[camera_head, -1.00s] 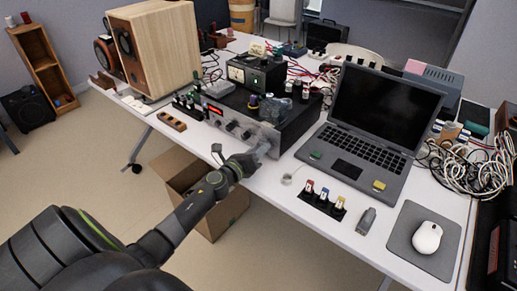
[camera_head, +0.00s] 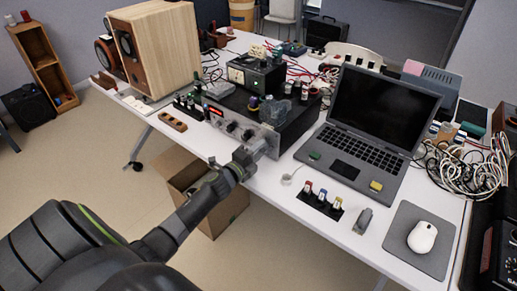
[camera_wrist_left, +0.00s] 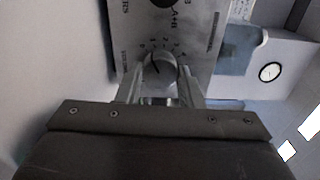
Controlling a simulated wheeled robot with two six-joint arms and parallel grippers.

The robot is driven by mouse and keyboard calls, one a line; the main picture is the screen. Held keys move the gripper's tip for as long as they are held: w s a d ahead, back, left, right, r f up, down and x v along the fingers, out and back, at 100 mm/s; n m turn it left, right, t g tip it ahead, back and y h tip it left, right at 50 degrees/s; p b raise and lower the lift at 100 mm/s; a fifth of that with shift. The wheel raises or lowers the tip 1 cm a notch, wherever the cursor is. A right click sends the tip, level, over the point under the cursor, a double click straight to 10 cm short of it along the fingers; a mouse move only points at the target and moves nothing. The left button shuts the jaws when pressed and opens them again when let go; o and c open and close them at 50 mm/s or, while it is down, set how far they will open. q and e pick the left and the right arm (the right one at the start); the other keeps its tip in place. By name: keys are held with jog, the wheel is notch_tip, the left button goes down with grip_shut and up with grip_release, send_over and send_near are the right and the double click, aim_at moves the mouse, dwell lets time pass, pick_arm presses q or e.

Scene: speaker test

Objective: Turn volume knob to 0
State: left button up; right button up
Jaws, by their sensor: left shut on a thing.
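The amplifier (camera_head: 243,112) is a dark box with a silver front panel, standing at the table's front edge in the head view. My left gripper (camera_wrist_left: 160,90) is shut on the knob, one finger at each side. In the head view my left gripper (camera_head: 262,146) is at the right end of the panel and hides the knob. My right gripper is not in view.
A laptop (camera_head: 360,130) stands right of the amplifier. A wooden speaker (camera_head: 155,50) is at the left. A mouse (camera_head: 422,237) and a small panel of coloured plugs (camera_head: 320,201) lie at the front right. An open cardboard box (camera_head: 190,180) is on the floor below.

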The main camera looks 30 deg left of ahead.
pick_arm(q)
jog(key=shift+n+p, duration=0.5)
jog(key=shift+n, duration=1.2)
jog(key=o, duration=1)
jog(key=shift+c, duration=0.2)
jog(key=s+a+b, duration=0.1)
jog(key=s, duration=1.6)
jog(key=shift+s+a, duration=0.2)
